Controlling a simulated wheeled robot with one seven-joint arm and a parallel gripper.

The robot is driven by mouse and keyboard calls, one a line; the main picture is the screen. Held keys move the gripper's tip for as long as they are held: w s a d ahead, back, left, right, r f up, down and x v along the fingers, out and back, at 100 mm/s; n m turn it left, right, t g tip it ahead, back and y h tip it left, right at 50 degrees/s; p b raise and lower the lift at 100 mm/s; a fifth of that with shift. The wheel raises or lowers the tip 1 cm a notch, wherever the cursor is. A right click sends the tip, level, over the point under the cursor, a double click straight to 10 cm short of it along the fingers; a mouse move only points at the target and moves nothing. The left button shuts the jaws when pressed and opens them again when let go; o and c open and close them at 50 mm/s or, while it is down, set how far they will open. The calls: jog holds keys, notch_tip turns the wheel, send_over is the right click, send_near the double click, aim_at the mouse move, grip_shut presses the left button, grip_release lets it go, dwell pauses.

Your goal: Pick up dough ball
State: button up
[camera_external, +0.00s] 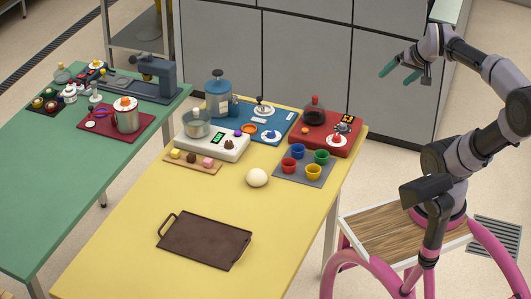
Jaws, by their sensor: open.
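The dough ball (257,178) is a pale cream round lump. It rests on the yellow table (190,205), in front of the white scale and left of the grey mat with cups. My gripper (398,72) is at the upper right, raised and well away from the dough ball. Its teal fingers are apart and point to the left, with nothing between them.
A dark brown tray (205,241) lies at the table's front. A green table (80,165) stands left.

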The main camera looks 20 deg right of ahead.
aim_at(262, 172)
jog(key=w+a+f+m+g+y, duration=0.3)
jog(key=w+a+f+m+y, duration=0.2)
jog(key=w+a+f, duration=0.45)
jog(key=w+a+f+m+g+y, duration=0.3)
jog(key=w+a+f+m+y, duration=0.3)
jog(key=a, duration=0.6)
jog(key=w+f+m+t, duration=0.1)
jog(key=f+m, duration=0.3)
jog(key=f, duration=0.5)
jog(key=w+a+f+m+t+h, duration=0.1)
jog(key=w+f+m, duration=0.3)
jog(key=f, duration=0.4)
jog(key=w+a+f+m+t+h, duration=0.1)
jog(key=w+f+m+t, duration=0.2)
jog(key=f, duration=0.6)
jog(key=shift+w+a+f+m, duration=0.15)
jog(key=shift+a+f+m, duration=0.15)
jog(key=shift+m, duration=0.1)
jog(key=x, duration=0.4)
jog(key=shift+w+a+f, duration=0.1)
jog(key=shift+a+f, duration=0.1)
jog(key=shift+a, duration=0.05)
jog(key=shift+f+x, duration=0.25)
jog(key=shift+x, duration=2.65)
jog(key=shift+d, duration=0.1)
jog(key=c, duration=1.1)
